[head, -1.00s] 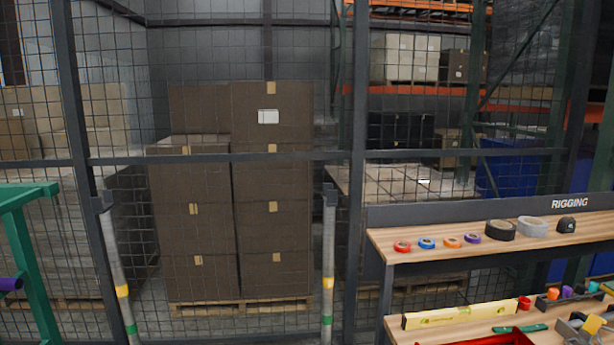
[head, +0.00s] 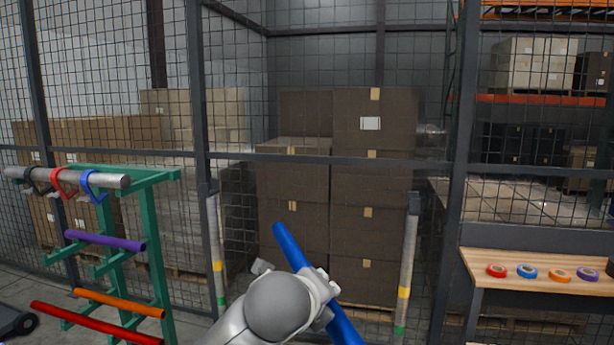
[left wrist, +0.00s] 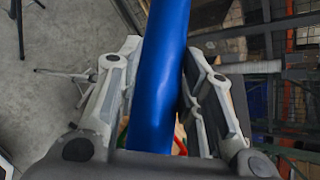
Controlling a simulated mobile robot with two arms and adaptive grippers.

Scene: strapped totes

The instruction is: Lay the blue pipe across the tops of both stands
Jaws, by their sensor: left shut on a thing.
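The blue pipe (head: 292,248) is in my left gripper (head: 318,287), which is shut on it. In the head view the pipe slants from upper left to lower right in front of the stands. In the left wrist view the pipe (left wrist: 160,75) runs between the two fingers of the gripper (left wrist: 155,95). The left stand (head: 217,255) and the right stand (head: 406,270) are upright grey posts with yellow and green bands and dark tops. The pipe is apart from both tops in the head view. My right gripper is not in view.
A green rack (head: 155,250) at left holds purple (head: 105,240), orange (head: 120,303) and red (head: 95,325) pipes and a grey pipe (head: 110,178) on top. A wooden shelf (head: 540,285) with tape rolls stands at right. A mesh fence and stacked boxes (head: 372,240) are behind.

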